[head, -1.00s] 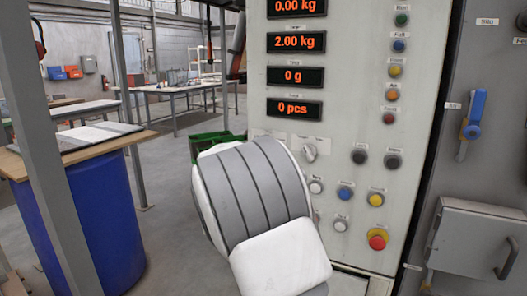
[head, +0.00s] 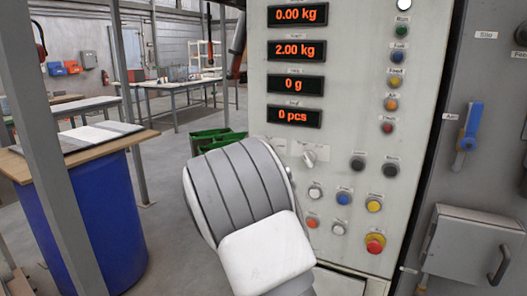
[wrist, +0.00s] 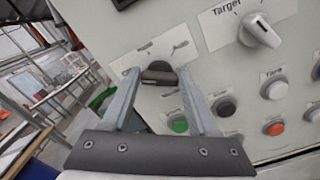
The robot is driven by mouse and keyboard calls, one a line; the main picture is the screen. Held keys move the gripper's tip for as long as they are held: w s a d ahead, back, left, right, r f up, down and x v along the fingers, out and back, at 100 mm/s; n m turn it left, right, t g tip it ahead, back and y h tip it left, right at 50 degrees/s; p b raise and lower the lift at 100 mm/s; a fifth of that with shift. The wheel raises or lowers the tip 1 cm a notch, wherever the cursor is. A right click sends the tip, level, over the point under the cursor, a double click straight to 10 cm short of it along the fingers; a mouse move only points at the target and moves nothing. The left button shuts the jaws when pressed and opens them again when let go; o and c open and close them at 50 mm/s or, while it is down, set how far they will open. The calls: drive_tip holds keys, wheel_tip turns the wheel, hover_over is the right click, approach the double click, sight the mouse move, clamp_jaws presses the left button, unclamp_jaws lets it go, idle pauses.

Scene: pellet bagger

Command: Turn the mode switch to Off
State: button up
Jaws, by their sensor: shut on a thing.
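The mode switch (wrist: 159,76), a dark knob, sits on the pale panel between my fingertips in the wrist view. Small labels are set around it, too blurred to read, so I cannot tell which position it points to. My gripper (wrist: 158,73) is shut on the knob, one finger on each side. In the head view my white and grey wrist covers the switch and the gripper.
A white selector knob (wrist: 262,30) marked Target is up and right of my gripper; it also shows in the head view (head: 309,157). A red emergency stop (head: 375,243) is low on the panel (head: 345,115).

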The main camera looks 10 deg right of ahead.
drive_tip(key=shift+n, duration=0.4)
drive_tip(key=o, duration=1.4)
drive_tip(key=shift+a, duration=0.1)
drive_tip(key=p+v, duration=0.1)
drive_tip(key=v, duration=1.6)
drive_tip(key=shift+s+p, duration=0.15)
drive_tip(key=shift+p, duration=0.2)
